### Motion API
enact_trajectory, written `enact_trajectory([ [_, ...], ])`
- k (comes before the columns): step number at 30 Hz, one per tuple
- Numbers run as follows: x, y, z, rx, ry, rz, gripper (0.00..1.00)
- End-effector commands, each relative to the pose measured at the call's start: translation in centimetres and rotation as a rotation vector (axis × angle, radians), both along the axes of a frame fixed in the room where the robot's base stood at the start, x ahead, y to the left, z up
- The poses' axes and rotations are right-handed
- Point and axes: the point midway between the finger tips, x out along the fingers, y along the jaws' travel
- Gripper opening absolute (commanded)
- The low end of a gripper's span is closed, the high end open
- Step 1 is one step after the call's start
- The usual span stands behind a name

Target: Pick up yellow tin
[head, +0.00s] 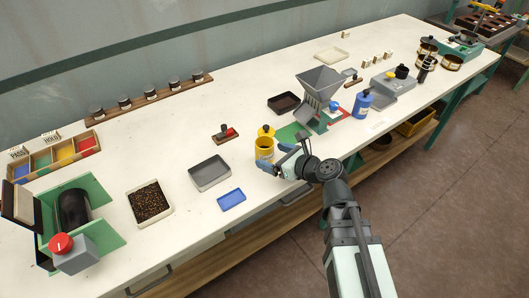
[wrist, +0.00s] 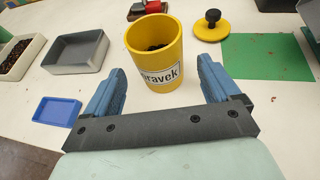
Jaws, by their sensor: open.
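The yellow tin (head: 264,149) stands upright on the white bench, near the bench's front edge. In the wrist view the tin (wrist: 154,60) has no lid on, carries a white label reading "ravek", and holds something dark inside. A yellow lid with a black knob (wrist: 211,26) lies flat on the bench behind and to the right of it; it also shows in the head view (head: 266,131). My gripper (wrist: 161,82) is open, with its blue fingers spread to either side of the tin's near side. In the head view my gripper (head: 277,165) is low beside the tin.
A small blue tray (head: 231,199) and a grey tray (head: 209,173) lie left of the tin. A green mat (wrist: 267,57) lies to the right, by the grey hopper machine (head: 318,97). A red-and-black stamp (head: 225,133) lies behind. Clear bench surrounds the tin closely.

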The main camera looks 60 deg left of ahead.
Motion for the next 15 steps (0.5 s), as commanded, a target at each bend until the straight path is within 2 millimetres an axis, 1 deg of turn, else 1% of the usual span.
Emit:
enact_trajectory([
  [5,-0.1,1.0,-0.4,0.000,0.000,0.001,0.89],
  [12,-0.7,3.8,-1.5,0.000,0.000,0.001,0.89],
  [15,-0.9,4.6,-1.9,0.000,0.000,0.000,0.89],
])
